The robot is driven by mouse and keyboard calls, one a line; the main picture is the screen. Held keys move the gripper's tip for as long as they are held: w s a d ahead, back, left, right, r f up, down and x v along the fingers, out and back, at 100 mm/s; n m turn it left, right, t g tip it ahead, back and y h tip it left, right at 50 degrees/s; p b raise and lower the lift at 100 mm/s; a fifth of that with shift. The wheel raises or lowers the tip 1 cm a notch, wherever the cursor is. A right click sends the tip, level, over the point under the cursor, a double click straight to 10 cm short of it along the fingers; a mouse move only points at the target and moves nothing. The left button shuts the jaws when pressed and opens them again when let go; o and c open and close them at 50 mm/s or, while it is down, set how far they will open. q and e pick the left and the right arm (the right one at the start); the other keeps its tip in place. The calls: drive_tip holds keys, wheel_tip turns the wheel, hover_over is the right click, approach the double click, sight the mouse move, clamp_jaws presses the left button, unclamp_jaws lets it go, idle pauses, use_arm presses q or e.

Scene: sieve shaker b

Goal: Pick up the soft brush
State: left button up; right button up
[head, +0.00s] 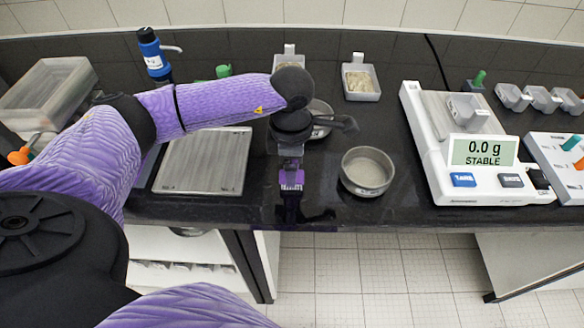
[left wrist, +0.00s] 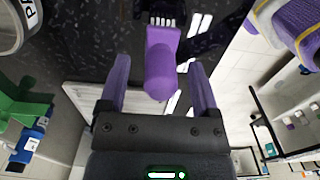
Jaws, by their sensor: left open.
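The soft brush has a purple handle (left wrist: 160,68) that shows in the upper middle of the left wrist view, with pale tufts at its far end over the dark bench. My left gripper (left wrist: 158,75) is open, with one purple finger on each side of the handle and gaps visible between. In the head view the left gripper (head: 290,166) points down near the bench's front edge, and the brush (head: 291,181) shows at its tips, partly hidden by it. My right gripper is out of view.
A round sieve pan (head: 367,172) stands just right of the left gripper. A second pan (head: 320,112) is partly hidden behind it. A flat metal plate (head: 203,160) lies left. A balance (head: 480,150) reading 0.0 g stands right. The bench's front edge is close.

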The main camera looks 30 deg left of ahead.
use_arm(q)
drive_tip(key=shift+f, duration=0.45)
clamp_jaws()
